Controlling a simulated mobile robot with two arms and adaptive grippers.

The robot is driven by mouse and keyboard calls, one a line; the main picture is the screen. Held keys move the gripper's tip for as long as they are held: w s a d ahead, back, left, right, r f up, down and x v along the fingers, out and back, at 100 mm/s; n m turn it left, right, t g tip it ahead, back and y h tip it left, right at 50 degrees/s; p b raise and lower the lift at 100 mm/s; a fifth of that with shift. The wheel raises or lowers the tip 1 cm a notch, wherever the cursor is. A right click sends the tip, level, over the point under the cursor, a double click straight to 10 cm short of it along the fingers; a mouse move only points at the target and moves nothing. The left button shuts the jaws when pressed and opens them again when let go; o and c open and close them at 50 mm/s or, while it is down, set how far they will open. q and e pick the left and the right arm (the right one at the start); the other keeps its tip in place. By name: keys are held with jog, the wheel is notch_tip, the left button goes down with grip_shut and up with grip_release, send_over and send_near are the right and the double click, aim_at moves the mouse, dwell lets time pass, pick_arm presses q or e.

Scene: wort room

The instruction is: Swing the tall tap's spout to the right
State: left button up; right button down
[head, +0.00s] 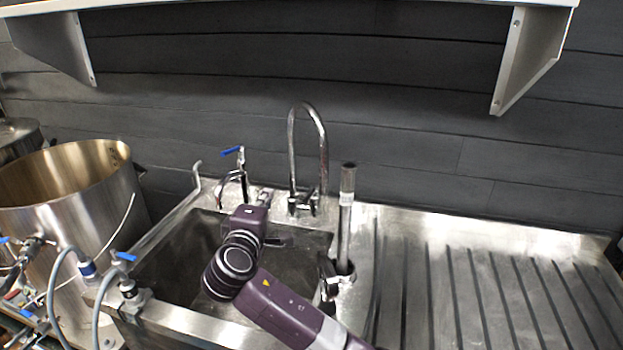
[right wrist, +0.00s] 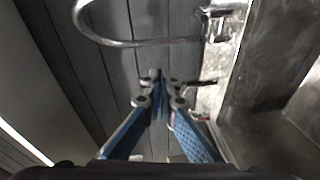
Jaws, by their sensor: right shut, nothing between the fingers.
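The tall tap (head: 323,145) stands at the back edge of the sink, its thin chrome spout bent in a high arch. In the right wrist view its curved pipe (right wrist: 130,43) crosses the top, partly cut off, with the base (right wrist: 222,22) at upper right. My left gripper is out of view.
An upright metal pipe (head: 346,210) rises at the sink's right side. A large steel pot (head: 75,200) is at left. The ribbed drainboard (head: 490,280) is clear.

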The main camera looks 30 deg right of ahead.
jog(key=w+d+r+h+p, duration=0.1)
jog(key=d+p, duration=0.4)
jog(key=d, duration=0.8)
jog(key=shift+w+r+m+g+h, duration=0.2)
jog(key=shift+m+g+h, duration=0.15)
jog(key=shift+h, duration=0.45)
jog(key=shift+a, duration=0.1)
jog(key=shift+s+d, duration=0.2)
jog(key=shift+d, duration=0.55)
